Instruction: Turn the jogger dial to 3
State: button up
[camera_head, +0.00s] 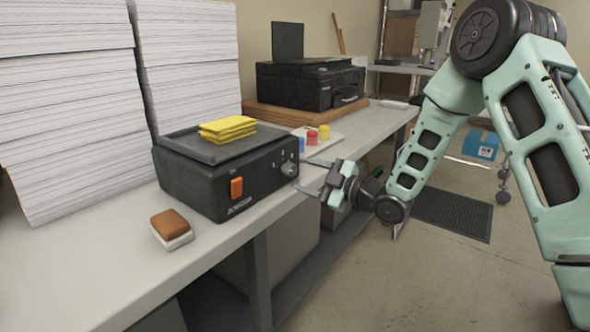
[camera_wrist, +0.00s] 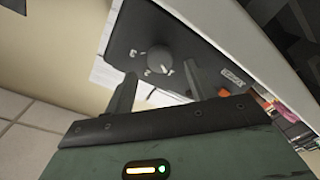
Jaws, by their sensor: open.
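The jogger (camera_head: 225,168) is a black box with a shallow tray on top, standing on the worktop. Its grey dial (camera_head: 289,169) is at the right end of its front face, with an orange switch (camera_head: 236,188) further left. The wrist view also shows the dial (camera_wrist: 159,60) with numerals around it, too small to tell which one it points at. My gripper (camera_head: 314,176) is open, its two fingers pointing at the dial from the front right. In the wrist view the fingers (camera_wrist: 158,88) are apart and empty, short of the dial.
Yellow pads (camera_head: 228,127) lie on the jogger's tray. Tall paper stacks (camera_head: 62,95) stand behind at left. A brown and white block (camera_head: 171,227) lies on the worktop (camera_head: 110,275). Small coloured pots (camera_head: 312,138) stand right of the jogger, near a black machine (camera_head: 310,84).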

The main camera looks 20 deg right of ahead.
aim_at(293, 171)
jog(key=shift+x, duration=2.4)
jog(key=c, duration=1)
